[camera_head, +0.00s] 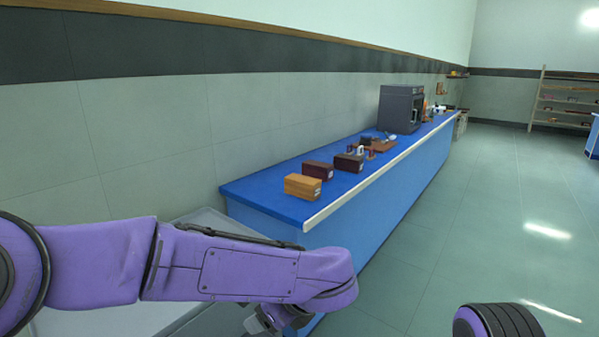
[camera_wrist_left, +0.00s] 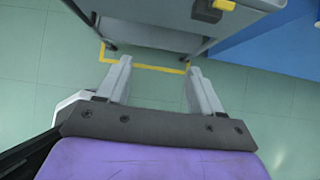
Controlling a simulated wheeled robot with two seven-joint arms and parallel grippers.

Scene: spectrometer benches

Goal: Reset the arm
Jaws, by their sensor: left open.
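My left arm (camera_head: 230,262), purple, reaches in from the left across the lower part of the head view and bends down at its right end. Its wrist hides most of the gripper there. In the left wrist view my left gripper (camera_wrist_left: 157,85) is open, its two grey fingers apart with nothing between them. Below the fingers are the floor and a yellow line. Of my right arm only a dark rounded part with some purple shows at the bottom right of the head view; its gripper is out of view.
A blue bench (camera_head: 262,206) runs away along the wall, bearing an orange box (camera_head: 302,187), dark red boxes and a grey machine (camera_head: 400,108). A grey cart (camera_wrist_left: 160,38) stands close beyond my left fingers. The floor (camera_head: 470,215) to the right is clear. Shelves (camera_head: 565,98) stand far back.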

